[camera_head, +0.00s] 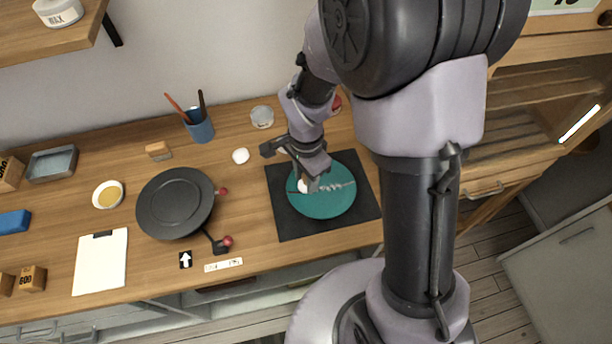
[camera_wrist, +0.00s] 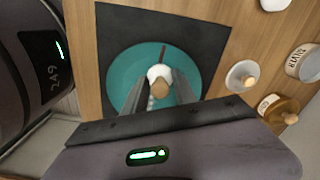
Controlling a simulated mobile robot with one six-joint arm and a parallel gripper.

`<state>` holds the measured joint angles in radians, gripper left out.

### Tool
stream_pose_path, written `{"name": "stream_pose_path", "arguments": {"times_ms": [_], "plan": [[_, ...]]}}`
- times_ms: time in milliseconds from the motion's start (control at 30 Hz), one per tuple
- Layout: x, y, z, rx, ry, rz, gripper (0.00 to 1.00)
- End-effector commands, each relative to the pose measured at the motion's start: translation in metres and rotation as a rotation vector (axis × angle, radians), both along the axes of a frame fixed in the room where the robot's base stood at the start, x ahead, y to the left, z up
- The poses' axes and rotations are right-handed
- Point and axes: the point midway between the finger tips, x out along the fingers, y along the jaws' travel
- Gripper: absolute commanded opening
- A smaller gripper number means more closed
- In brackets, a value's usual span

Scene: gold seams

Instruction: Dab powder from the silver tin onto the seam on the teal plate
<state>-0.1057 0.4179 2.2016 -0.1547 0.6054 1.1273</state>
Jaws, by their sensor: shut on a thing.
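The teal plate (camera_head: 322,208) lies on a dark mat, and also shows in the wrist view (camera_wrist: 122,77). Across it runs a seam (camera_wrist: 163,53), bare and dark reddish at the left end in the head view, with silver-grey dabs (camera_head: 332,187) along its middle and right. My gripper (camera_head: 308,180) is over the plate, shut on the wooden handle of a white-headed dabber (camera_wrist: 158,73). The white head is at the seam's left part; whether it touches the plate I cannot tell. The silver tin (camera_wrist: 306,64) stands behind the mat, also in the head view (camera_head: 262,117).
A white lump (camera_head: 240,155), a brush cup (camera_head: 200,130) and a black round plate (camera_head: 174,203) are to the left. My arm hides the bench's right part.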

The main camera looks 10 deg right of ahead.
Motion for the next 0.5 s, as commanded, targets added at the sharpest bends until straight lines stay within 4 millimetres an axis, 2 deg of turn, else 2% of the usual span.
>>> {"name": "stream_pose_path", "arguments": {"times_ms": [500], "plan": [[-0.0027,-0.0001,-0.0093,0.0,0.0,0.0,0.01]]}}
